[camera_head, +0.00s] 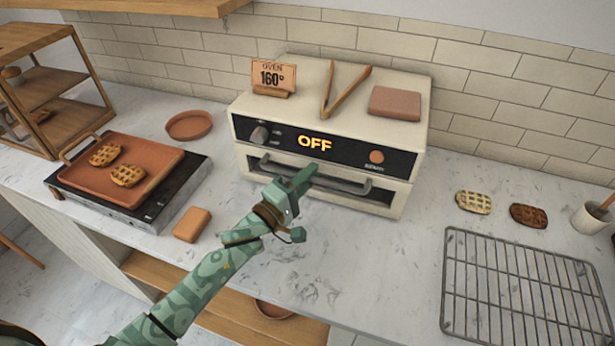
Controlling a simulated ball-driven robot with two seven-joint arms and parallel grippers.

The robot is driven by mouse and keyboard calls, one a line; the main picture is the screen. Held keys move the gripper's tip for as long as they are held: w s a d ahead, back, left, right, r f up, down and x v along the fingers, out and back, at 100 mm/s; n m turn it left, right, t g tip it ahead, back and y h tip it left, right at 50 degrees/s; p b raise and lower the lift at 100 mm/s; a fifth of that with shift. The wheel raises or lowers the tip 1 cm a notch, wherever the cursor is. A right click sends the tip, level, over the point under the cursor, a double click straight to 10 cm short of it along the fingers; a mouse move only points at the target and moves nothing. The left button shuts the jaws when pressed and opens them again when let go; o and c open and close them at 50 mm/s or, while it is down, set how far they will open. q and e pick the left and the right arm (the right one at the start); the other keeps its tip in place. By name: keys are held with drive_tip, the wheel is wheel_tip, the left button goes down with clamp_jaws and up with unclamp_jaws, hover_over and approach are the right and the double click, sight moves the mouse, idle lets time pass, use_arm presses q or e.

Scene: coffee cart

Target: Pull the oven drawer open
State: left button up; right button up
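The oven (415,172) is a cream box on the counter with a dark front panel whose display reads OFF. Its drawer (244,160) is at the lower front, with a dark horizontal bar handle (345,185); the drawer looks shut. My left gripper (306,176) is at the handle, near its middle, with its fingers pointing towards the oven front. The fingers overlap the bar, and I cannot tell whether they are closed around it. My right gripper is not in view.
Tongs (345,88), a sign (273,78) and a brown block (395,103) are on the oven. A tray with waffles (143,151) sits on a hot plate at left. A wire rack (520,290) lies at right. Counter before the oven is mostly clear, with a small brown block (192,224).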

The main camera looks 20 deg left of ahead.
use_arm(q)
clamp_jaws()
drive_tip(key=s+p, duration=1)
drive_tip(key=s, duration=1.1)
drive_tip(key=shift+s+a+p, duration=0.3)
drive_tip(key=shift+a+p, duration=0.05)
drive_tip(key=shift+a, duration=0.05)
unclamp_jaws()
